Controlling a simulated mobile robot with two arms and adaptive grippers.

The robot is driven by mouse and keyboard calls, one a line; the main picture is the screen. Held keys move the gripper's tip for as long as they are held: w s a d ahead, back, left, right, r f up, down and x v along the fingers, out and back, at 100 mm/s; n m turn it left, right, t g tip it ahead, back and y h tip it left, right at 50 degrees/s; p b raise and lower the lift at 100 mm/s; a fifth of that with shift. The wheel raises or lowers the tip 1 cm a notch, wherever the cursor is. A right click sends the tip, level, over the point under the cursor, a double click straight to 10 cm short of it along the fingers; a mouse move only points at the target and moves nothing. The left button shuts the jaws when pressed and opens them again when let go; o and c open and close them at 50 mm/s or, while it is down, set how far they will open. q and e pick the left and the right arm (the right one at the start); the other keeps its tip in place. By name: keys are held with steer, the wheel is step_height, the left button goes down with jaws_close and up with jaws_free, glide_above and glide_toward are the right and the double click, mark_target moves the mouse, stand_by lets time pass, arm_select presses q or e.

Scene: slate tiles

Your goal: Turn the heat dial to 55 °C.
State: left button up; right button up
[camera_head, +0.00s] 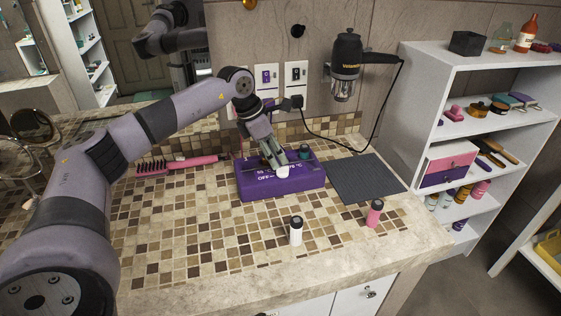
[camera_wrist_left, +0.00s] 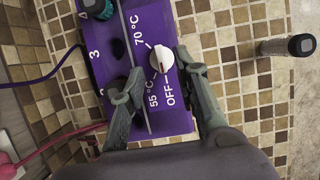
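The purple heater box (camera_head: 255,190) stands on the tiled counter. In the left wrist view, the white heat dial (camera_wrist_left: 161,58) sits on its purple face (camera_wrist_left: 165,122), with the printed labels 70 °C, 55 °C and OFF around it. The dial has a small dark reddish mark on its lower edge; its exact setting is hard to read. The dial also shows in the head view (camera_head: 283,172). My left gripper (camera_head: 274,157) is over the box, fingers apart. In the left wrist view its fingertips (camera_wrist_left: 158,72) are on either side of the dial. My right gripper is out of view.
A white bottle (camera_head: 296,231) and a pink bottle (camera_head: 374,213) stand in front of the box. A pink brush (camera_head: 185,163) lies left, a dark mat (camera_head: 365,178) right.

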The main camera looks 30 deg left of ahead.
mark_target(282, 167)
arm_select(q)
steer(key=shift+x, duration=2.05)
jaws_close()
